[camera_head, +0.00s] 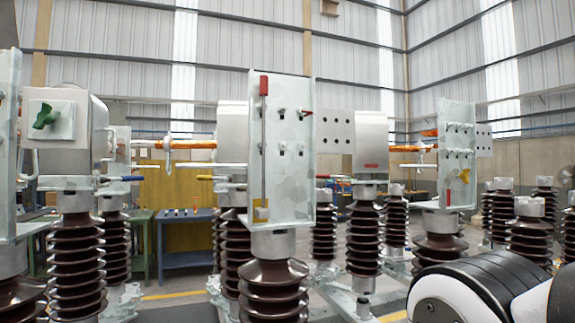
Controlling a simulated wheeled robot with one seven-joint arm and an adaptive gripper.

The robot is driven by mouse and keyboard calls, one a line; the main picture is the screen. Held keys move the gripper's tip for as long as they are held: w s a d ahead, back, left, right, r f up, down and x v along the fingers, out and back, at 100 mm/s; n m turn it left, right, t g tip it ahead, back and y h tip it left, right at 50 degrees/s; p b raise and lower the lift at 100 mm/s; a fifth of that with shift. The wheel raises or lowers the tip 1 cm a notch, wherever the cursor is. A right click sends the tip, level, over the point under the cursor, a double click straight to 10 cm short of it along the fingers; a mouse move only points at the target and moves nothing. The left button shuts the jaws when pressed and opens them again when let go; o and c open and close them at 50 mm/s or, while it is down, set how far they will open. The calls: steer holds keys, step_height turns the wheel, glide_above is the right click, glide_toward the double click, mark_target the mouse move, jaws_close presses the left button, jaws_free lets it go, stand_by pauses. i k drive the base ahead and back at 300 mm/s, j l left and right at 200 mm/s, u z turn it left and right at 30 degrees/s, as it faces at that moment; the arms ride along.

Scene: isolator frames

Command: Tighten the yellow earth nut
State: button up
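A tall grey metal plate (289,165) stands upright on a brown ribbed insulator (273,290) in the middle of the view. A small yellow part (261,209) sits at its lower left corner, below a red-topped vertical rod (263,87). Another yellow part (464,176) is on the similar plate (457,112) at the right, beside a small red piece. Both are too small to tell whether either is the earth nut. My gripper is out of view; only a white and black part of my arm shows at the lower right.
A grey box with a green knob (46,116) stands at the left on ribbed insulators. Several more insulators (531,230) crowd the right. A blue workbench (187,240) is behind, before a yellow panel (190,180). Horizontal rods (185,144) join the frames.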

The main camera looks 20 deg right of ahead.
mark_target(465, 176)
steer(key=z, duration=1.25)
